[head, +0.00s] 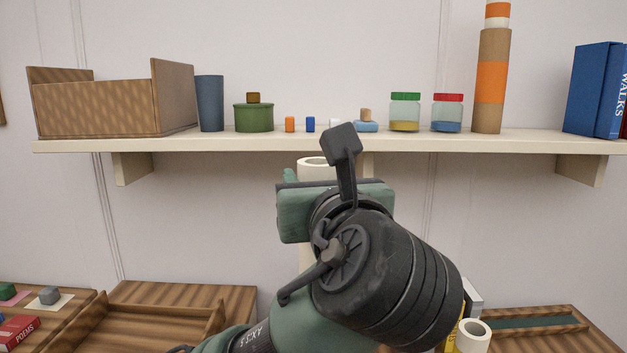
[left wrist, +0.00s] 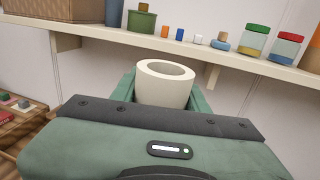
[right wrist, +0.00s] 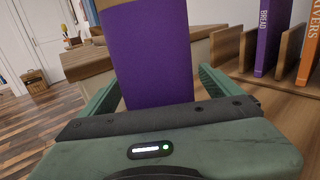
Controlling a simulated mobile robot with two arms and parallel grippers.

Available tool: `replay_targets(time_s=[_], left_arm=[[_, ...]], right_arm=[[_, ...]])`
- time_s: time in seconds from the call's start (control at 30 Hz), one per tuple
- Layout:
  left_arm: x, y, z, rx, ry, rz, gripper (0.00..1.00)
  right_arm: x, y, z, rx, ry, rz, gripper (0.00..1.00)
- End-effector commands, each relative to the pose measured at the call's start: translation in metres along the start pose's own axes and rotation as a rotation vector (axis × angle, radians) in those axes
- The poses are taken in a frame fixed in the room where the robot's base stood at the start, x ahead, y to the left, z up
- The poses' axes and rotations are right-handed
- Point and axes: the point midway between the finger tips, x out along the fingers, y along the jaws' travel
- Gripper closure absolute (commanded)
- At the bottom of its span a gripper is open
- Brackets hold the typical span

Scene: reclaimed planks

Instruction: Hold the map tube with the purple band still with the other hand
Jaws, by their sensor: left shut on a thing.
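The map tube with the purple band (right wrist: 150,55) stands between the fingers of my right gripper (right wrist: 160,85) in the right wrist view. A narrow gap shows at the right finger, so this gripper looks open around the tube. The tube's lower part is hidden behind the gripper. My left gripper (left wrist: 163,90) is shut on a cream tube (left wrist: 165,88) with an open top, just in front of the shelf. The cream tube (head: 305,256) also shows in the head view, mostly hidden by my left wrist. My right gripper is not in the head view.
A wall shelf (head: 230,145) carries a wooden box (head: 95,108), a green pot (head: 253,118), jars, an orange-banded tube (head: 490,82) and blue books (head: 590,90). Wooden trays lie below. A purple book (right wrist: 270,35) stands in a rack near my right gripper.

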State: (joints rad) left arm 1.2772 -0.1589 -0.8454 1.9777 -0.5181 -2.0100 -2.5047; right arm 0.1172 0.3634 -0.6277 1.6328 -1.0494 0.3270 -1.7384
Motion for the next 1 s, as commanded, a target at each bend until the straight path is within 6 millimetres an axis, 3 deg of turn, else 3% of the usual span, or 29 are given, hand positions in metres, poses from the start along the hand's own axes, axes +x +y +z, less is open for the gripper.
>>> replay_targets(time_s=[0.17, 0.6, 0.9, 0.93, 1.0], left_arm=[[0.0, 0.0, -0.002, 0.0, 0.0, 0.0, 1.0], [0.0, 0.0, -0.016, 0.0, 0.0, 0.0, 1.0], [0.0, 0.0, -0.015, 0.0, 0.0, 0.0, 1.0], [0.0, 0.0, -0.015, 0.0, 0.0, 0.0, 1.0], [0.0, 0.0, -0.015, 0.0, 0.0, 0.0, 1.0]], right_arm=[[-0.006, 0.0, -0.001, 0.0, 0.001, 0.0, 0.07], [-0.066, 0.0, -0.002, 0.0, 0.0, 0.0, 0.07], [-0.07, 0.0, 0.001, 0.0, -0.001, 0.0, 0.07], [-0.07, 0.0, 0.001, 0.0, -0.001, 0.0, 0.01], [-0.07, 0.0, 0.001, 0.0, -0.001, 0.0, 0.0]])
